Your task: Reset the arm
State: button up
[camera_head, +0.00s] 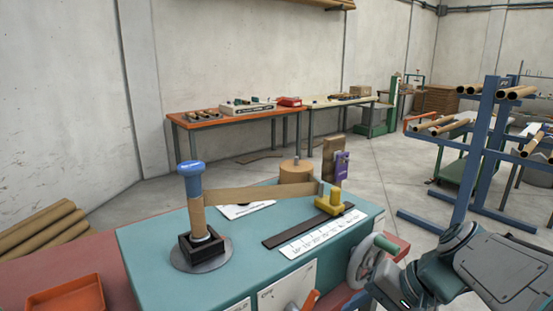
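My arm (500,272) shows at the lower right, bent, with its nearer links running out of the bottom edge. My gripper's fingers do not show. The arm's links are in front of the right end of a teal winder bench (150,238), close to a grey handwheel (362,262) with a green handle (386,244). On the bench a brown tube stands upright under a blue cap (191,168) on a round base (200,256). A brown paper strip (255,193) runs from it towards a yellow guide block (334,203) beside a white scale (310,239).
A blue rack (484,140) with cardboard tubes stands at the right, behind my arm. An orange tray (68,295) is at the lower left. Long tubes (42,228) lie at the left. An orange-topped table (225,119) stands by the wall. Floor is open between bench and rack.

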jog(key=s+r+n+h+p, duration=0.4)
jog(key=r+n+h+p, duration=0.1)
jog(key=p, duration=0.4)
jog(key=shift+a+r+n+h, duration=0.3)
jog(key=shift+r+n+h, duration=0.1)
jog(key=shift+r+h, duration=0.3)
dwell(0.8)
